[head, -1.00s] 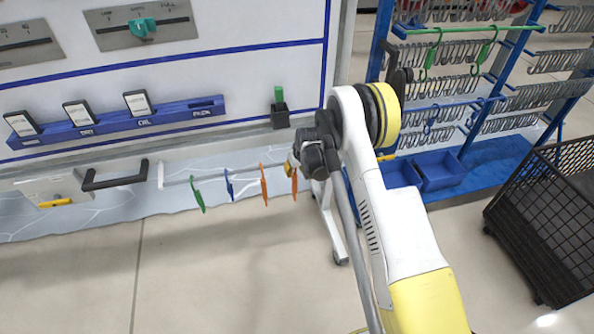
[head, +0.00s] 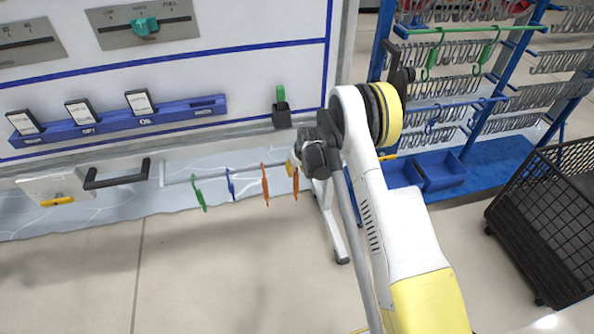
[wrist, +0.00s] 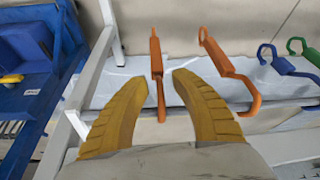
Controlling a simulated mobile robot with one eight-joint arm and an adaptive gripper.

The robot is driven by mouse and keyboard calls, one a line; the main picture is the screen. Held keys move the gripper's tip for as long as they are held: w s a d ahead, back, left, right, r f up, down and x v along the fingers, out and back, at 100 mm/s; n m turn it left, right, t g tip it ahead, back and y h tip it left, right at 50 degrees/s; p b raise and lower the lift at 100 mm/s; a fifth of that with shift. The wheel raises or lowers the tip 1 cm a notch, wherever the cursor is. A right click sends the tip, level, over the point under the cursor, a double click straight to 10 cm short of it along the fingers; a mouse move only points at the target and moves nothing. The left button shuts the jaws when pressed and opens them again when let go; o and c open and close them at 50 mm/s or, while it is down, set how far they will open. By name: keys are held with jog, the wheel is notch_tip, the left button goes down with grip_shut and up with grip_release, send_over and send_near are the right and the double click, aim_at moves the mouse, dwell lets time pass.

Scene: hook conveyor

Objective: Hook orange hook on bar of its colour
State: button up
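Two orange hooks hang on a pale rail at the wall: the nearer-to-arm orange hook (head: 295,181) and a second orange hook (head: 265,184) to its left. In the wrist view, the first orange hook (wrist: 157,66) stands between the yellow fingers of my gripper (wrist: 157,84), which are spread apart with a gap on both sides. The second orange hook (wrist: 228,66) is to the right, outside the fingers. In the head view my gripper (head: 292,166) is at the rail's right end, partly hidden by my arm. I cannot make out an orange bar.
A blue hook (head: 230,183) and a green hook (head: 199,193) hang further left on the rail. A blue rack (head: 480,125) at the right has a green bar (head: 468,29) with green hooks. A black mesh cart (head: 545,215) stands at the right; the floor in front is clear.

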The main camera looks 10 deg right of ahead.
jog(key=v, duration=1.2)
